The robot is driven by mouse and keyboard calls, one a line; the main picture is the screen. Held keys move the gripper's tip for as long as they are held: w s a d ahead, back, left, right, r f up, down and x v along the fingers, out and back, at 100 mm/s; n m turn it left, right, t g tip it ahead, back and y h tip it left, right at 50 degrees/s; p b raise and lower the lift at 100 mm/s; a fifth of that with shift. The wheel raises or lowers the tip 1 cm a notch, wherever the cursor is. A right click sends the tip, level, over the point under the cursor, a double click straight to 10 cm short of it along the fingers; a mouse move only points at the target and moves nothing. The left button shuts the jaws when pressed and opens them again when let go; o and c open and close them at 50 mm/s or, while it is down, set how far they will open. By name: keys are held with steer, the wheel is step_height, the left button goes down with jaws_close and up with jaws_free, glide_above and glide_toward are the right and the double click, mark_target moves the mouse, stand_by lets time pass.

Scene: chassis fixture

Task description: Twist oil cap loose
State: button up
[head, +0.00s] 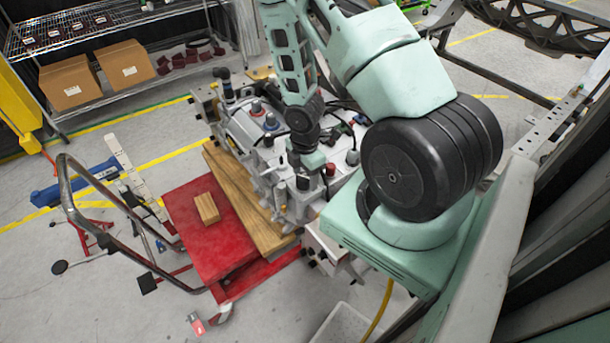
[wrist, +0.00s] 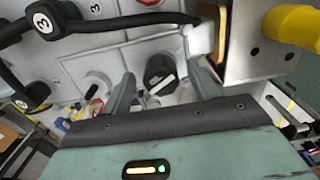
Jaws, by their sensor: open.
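A black round cap with a white mark (wrist: 161,72), which looks like the oil cap, sits on the light grey engine (wrist: 95,65) in the wrist view. My gripper (wrist: 160,78) is open, with one finger on each side of the cap in the picture. I cannot tell whether the fingers touch it or how far above it they are. In the head view my gripper (head: 316,182) points down at the near right part of the engine (head: 262,150). The cap is not clearly visible there.
The engine rests on wooden boards (head: 243,205) on a red cart (head: 205,245) with a small wood block (head: 207,208). In the wrist view, black cables (wrist: 150,22), a metal bracket (wrist: 265,45) and a yellow part (wrist: 293,22) crowd the gripper. Shelves (head: 130,25) stand behind.

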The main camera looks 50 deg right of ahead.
steer(key=shift+f, duration=0.5)
steer(key=c, duration=1.1)
steer(key=n, duration=0.4)
steer(key=shift+w+b, duration=0.1)
steer(key=shift+b, duration=0.2)
steer(key=shift+f+n, duration=0.1)
steer(key=shift+n, duration=0.8)
steer(key=shift+a+n+b, duration=0.1)
steer(key=shift+n+b, duration=0.3)
steer(key=shift+n, duration=0.8)
